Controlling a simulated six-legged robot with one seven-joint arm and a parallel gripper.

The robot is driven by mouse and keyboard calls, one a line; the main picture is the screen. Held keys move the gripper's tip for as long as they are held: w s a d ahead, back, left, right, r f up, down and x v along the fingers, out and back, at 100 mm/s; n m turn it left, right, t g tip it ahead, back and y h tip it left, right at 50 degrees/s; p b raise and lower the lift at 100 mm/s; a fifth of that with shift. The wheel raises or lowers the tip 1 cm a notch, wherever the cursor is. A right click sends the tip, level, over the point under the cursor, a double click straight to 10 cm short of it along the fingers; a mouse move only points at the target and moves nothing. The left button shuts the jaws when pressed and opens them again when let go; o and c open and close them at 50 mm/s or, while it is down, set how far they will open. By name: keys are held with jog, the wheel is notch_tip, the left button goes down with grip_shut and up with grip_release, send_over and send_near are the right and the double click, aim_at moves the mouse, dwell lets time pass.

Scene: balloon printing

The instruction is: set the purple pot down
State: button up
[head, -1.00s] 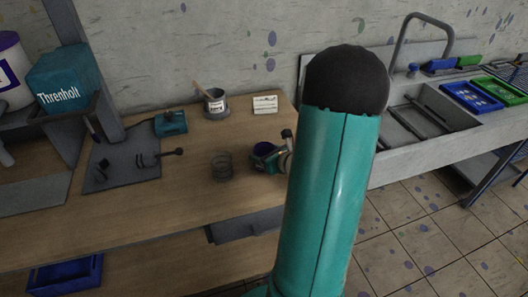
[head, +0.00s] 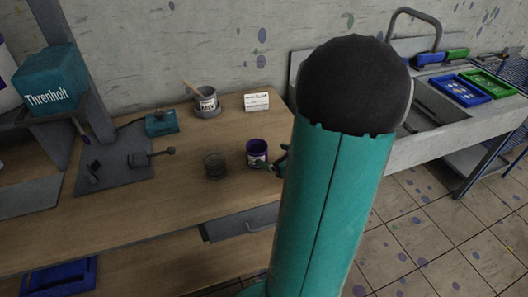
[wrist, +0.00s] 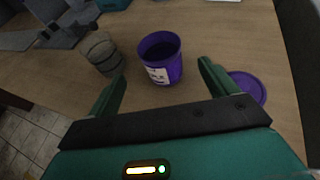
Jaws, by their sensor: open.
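The purple pot (head: 257,152), open-topped with a white label, stands upright on the wooden bench (head: 150,215). In the wrist view the pot (wrist: 161,65) stands just beyond my fingertips, between their lines, with dark contents or a dark inside. My gripper (wrist: 163,72) is open and empty, its two green fingers apart on either side of the pot's near side. In the head view my gripper (head: 280,161) is right of the pot, partly hidden by my arm. A flat purple lid (wrist: 247,88) lies on the bench right of the right finger.
A clear cup (head: 214,166) stands left of the pot. A grey tin with a stick (head: 207,103), a white card (head: 257,101) and a teal device (head: 161,123) are farther back. A grey mat with tools (head: 120,168) lies left. The bench front is clear.

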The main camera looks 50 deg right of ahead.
jog(key=w+a+r+n+g+y, duration=0.1)
jog(key=a+r+n+g+y, duration=0.25)
jog(key=a+n, duration=0.7)
jog(key=w+a+r+n+g+y, duration=0.2)
jog(key=a+r+n+y, duration=0.2)
jog(key=a+n, duration=0.65)
jog(key=s+a+r+n+g+h, duration=0.1)
jog(key=s+a+r+n+h, duration=0.2)
jog(key=a+n, duration=0.3)
jog(key=s+a+r+n+g+h, duration=0.1)
jog(key=s+a+r+n+h, duration=0.2)
jog(key=n, duration=0.7)
jog(key=s+a+r, duration=0.1)
jog(key=a+r, duration=0.1)
jog(key=a, duration=0.1)
jog(key=shift+a, duration=0.3)
jog(key=shift+d, duration=0.15)
